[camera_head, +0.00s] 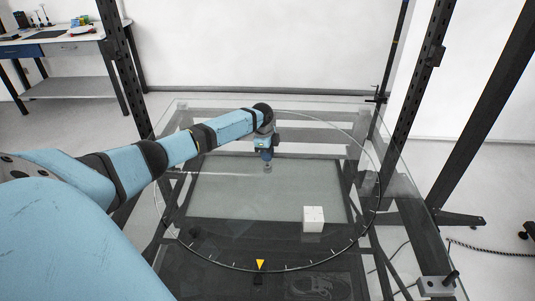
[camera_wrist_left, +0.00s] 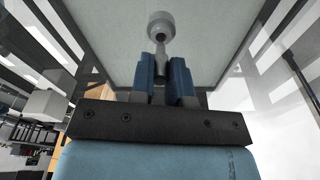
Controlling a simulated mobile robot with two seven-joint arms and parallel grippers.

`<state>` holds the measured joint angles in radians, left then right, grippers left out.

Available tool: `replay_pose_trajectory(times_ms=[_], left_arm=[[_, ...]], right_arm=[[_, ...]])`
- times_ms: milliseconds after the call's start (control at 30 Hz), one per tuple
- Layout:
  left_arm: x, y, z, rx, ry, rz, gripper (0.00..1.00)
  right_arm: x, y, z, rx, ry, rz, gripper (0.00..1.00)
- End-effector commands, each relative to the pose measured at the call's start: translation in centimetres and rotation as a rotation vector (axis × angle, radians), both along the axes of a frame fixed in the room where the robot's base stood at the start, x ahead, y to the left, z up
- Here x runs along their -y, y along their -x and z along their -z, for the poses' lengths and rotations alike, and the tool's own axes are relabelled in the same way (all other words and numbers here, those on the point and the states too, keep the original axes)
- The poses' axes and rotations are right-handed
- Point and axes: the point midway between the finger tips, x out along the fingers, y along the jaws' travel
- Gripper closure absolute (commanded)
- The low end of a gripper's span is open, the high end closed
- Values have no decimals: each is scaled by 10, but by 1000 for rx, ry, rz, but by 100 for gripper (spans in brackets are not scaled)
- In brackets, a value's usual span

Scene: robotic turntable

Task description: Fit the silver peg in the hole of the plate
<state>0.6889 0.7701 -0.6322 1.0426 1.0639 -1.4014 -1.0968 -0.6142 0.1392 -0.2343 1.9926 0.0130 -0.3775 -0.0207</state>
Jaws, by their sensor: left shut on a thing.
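My left gripper (camera_head: 267,154) hangs over the back middle of the glass turntable (camera_head: 215,240), fingers pointing down. It is shut on the silver peg (camera_head: 268,168), whose lower end shows below the fingers. In the left wrist view, the blue fingers of the left gripper (camera_wrist_left: 168,70) close around the stem of the silver peg (camera_wrist_left: 160,26), and its wider round end points away from the gripper. A white block (camera_head: 313,219) sits on the turntable, in front and to the right of the gripper. I cannot make out a plate with a hole. My right gripper is not in view.
Dark upright posts (camera_head: 418,95) stand at the table's sides. A workbench (camera_head: 65,48) with small items is at the back left. The glass around the white block is clear. A small grey fixture (camera_head: 437,288) is at the front right corner.

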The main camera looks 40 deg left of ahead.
Motion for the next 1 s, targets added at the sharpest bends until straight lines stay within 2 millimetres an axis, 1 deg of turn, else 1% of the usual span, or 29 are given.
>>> replay_pose_trajectory(times_ms=[267,567,1000], left_arm=[[0,0,0,0,0,0,100],[0,0,-1,0,0,0,100],[0,0,3,0,0,0,100]], right_arm=[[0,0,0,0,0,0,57],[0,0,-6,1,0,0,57],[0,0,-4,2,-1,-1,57]])
